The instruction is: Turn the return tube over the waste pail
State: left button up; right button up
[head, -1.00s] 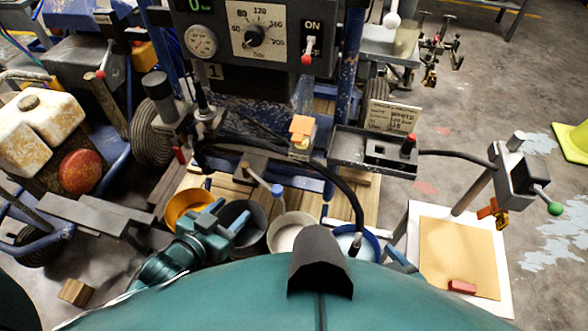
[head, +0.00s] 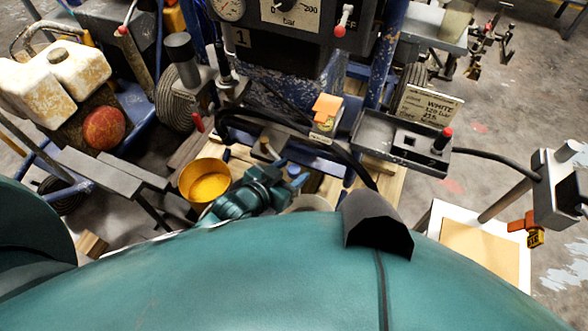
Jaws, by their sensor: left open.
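My left gripper (head: 290,173) is open, its blue fingers on either side of what looks like the blue-tipped end of the return tube (head: 293,171). Whether they touch it is unclear. The rest of the tube is mostly hidden by the gripper, near a small brass-coloured fitting (head: 264,145) under the machine. An orange-yellow pail (head: 188,181) stands left of the gripper. The rim of a pale pail (head: 310,202) shows right of it. The dark pail seen earlier is hidden behind my left arm, and I cannot tell which pail is for waste. My right gripper is out of view.
A black hose (head: 358,172) curves down behind my body. A grey tray (head: 374,133) with a red-topped knob and a white sign (head: 428,105) sits to the right. A pressure panel (head: 285,22) stands above.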

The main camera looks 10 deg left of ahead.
pick_arm(q)
jog(key=shift+x, duration=0.85)
jog(key=shift+c, duration=0.3)
grip_shut()
